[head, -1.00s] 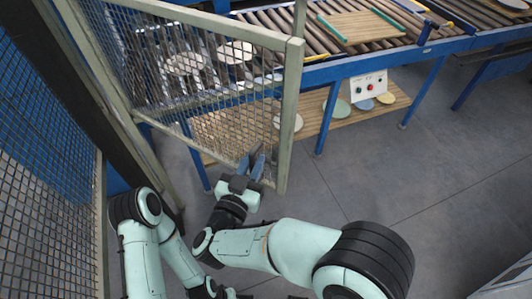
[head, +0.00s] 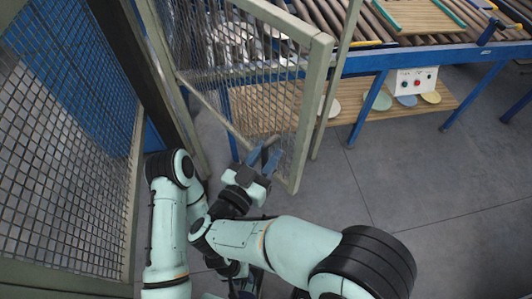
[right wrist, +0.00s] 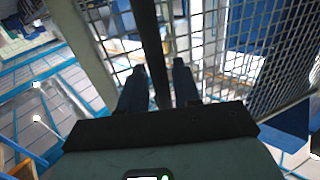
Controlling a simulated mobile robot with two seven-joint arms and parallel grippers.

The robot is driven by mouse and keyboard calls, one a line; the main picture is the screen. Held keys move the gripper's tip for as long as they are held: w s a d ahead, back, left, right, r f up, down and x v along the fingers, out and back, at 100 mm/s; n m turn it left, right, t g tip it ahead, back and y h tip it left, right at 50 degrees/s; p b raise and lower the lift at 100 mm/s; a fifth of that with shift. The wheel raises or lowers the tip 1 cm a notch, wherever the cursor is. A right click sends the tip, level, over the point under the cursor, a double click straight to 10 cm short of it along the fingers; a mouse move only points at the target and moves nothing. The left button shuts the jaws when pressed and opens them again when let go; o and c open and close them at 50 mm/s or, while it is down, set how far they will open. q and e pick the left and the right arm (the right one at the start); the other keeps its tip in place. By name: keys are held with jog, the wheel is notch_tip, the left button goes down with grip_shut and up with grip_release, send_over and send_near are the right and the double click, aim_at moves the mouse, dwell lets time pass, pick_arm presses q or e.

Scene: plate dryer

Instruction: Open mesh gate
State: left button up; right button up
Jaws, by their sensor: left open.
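The mesh gate (head: 300,135), a pale green-grey frame with wire mesh, stands in front of the conveyor in the head view. Its free upright is apart from the fixed post (head: 334,85), leaving a narrow gap. My right gripper (head: 265,154) is at the gate's lower part, near the free upright, with its blue fingers spread. In the right wrist view its fingers (right wrist: 158,80) are also apart, with mesh and uprights beyond them. I cannot tell whether they touch the gate. My left gripper (head: 246,284) is open, low in the head view and partly hidden by my right arm.
A blue roller conveyor (head: 390,57) runs behind the gate. A wooden lower shelf (head: 375,110) holds plates and a control box (head: 416,81). A fixed mesh fence (head: 75,150) closes the left side. The floor (head: 430,185) at right is clear.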

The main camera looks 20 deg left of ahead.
aim_at(279, 75)
jog(key=shift+r, duration=0.15)
notch_tip(279, 75, up, 20)
jog(key=p, duration=0.3)
dwell(0.4)
